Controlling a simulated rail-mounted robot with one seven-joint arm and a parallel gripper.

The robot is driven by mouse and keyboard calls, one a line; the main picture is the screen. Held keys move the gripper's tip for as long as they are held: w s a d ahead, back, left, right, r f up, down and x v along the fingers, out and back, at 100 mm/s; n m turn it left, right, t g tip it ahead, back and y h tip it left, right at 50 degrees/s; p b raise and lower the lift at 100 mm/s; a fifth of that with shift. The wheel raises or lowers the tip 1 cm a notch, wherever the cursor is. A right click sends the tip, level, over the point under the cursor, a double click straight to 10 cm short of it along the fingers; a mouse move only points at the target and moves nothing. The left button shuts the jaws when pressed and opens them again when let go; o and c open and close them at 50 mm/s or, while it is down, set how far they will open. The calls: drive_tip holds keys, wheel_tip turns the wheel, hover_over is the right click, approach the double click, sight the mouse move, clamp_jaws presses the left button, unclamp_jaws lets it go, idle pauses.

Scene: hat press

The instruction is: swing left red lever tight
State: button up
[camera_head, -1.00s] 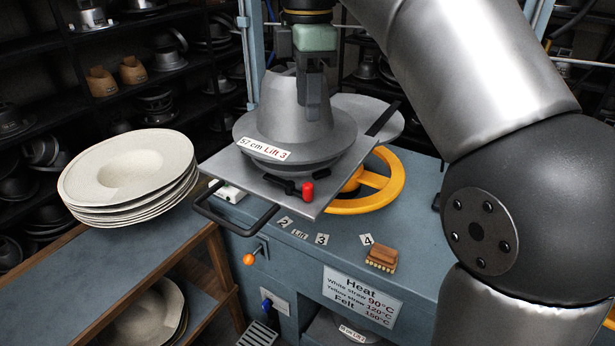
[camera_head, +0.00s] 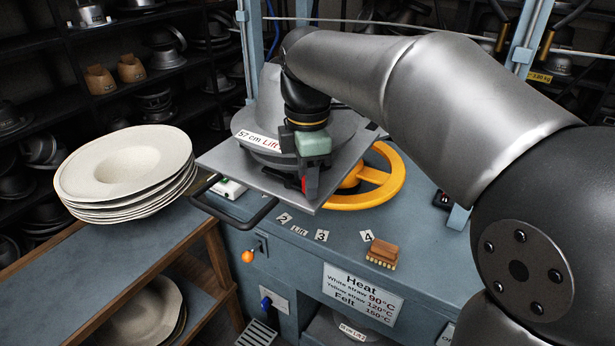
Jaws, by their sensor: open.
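The red lever (camera_head: 304,185) sits on the near right part of the grey metal plate (camera_head: 222,162), in front of the grey hat mould (camera_head: 262,100). My gripper (camera_head: 308,188) points down at the lever, with its fingers around or just beside the red end; I cannot tell if they touch it. It is open. The lever's dark arm is mostly hidden behind my gripper. My wrist and arm hide part of the mould. Only one red lever shows.
A yellow handwheel (camera_head: 385,190) lies right of the plate. A black handle (camera_head: 240,222) juts from the plate's front left. A wooden brush (camera_head: 382,253) rests on the blue press table (camera_head: 330,235). Stacked pale hats (camera_head: 125,170) stand on a shelf at left.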

drive_tip(key=shift+f, duration=0.2)
clamp_jaws()
